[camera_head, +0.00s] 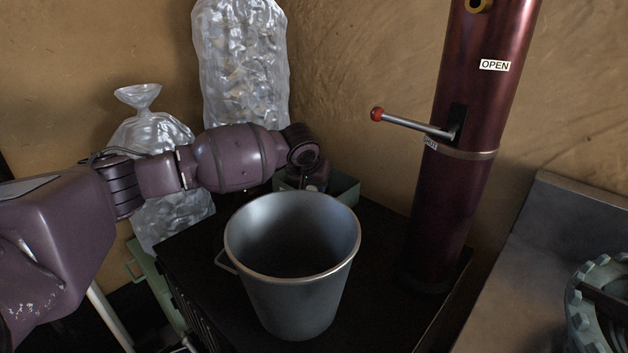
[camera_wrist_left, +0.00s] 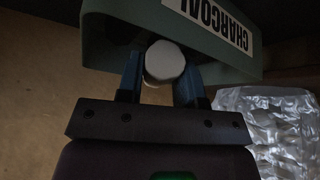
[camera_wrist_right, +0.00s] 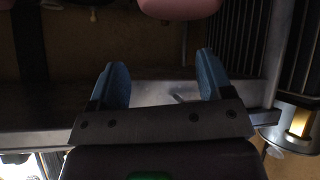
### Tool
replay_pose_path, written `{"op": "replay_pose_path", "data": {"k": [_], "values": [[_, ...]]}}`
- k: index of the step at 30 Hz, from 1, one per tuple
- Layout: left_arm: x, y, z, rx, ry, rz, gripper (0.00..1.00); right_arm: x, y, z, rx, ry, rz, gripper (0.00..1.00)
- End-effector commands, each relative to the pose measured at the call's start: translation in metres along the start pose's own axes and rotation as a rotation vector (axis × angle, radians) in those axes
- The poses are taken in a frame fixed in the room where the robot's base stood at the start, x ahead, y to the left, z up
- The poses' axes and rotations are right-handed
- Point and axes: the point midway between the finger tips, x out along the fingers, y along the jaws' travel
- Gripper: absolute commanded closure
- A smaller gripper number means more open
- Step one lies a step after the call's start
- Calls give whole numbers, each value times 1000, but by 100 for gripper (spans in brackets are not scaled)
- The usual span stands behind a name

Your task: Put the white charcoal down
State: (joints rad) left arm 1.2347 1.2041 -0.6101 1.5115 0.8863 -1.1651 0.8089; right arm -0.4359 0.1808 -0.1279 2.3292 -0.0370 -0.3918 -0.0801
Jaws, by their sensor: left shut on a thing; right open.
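The white charcoal (camera_wrist_left: 164,62) is a pale, faceted lump between the blue fingers of my left gripper (camera_wrist_left: 160,80), which is shut on it. In the left wrist view it is right by the green box (camera_wrist_left: 110,30) labelled CHARCOAL; I cannot tell whether they touch. In the head view, the green box (camera_head: 345,187) stands on the black table behind the metal bucket, with my left gripper (camera_head: 312,180) at it. The charcoal is hidden there. My right gripper (camera_wrist_right: 162,70) is open with nothing between its fingers, and is not in the head view.
The grey metal bucket (camera_head: 295,290) stands on the black table (camera_head: 390,260) in front of the green box. A dark red cylinder (camera_head: 465,200) with a red-knobbed lever (camera_head: 415,124) rises at the right. Clear bags (camera_head: 240,65) stand by the wall.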

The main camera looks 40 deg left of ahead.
Motion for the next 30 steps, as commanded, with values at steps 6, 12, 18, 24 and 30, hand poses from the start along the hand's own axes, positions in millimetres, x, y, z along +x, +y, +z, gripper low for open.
{"op": "replay_pose_path", "data": {"k": [6, 12, 18, 24, 30], "values": [[4, 0, 2, -1, 0, 1, 90, -3, 0, 4, 9, -12, 2, 27], [4, 0, 3, 0, -1, 1, 50, -4, -1, 6, 16, -17, 4, 27], [4, 0, 3, 0, -1, 0, 41, -3, -1, 4, 15, -14, 4, 27], [3, 0, 2, 1, 0, 0, 41, -1, -1, 3, 12, -9, 2, 27], [-22, 0, -6, 0, 5, 2, 41, 0, 2, -12, 4, 25, 5, 27]]}}
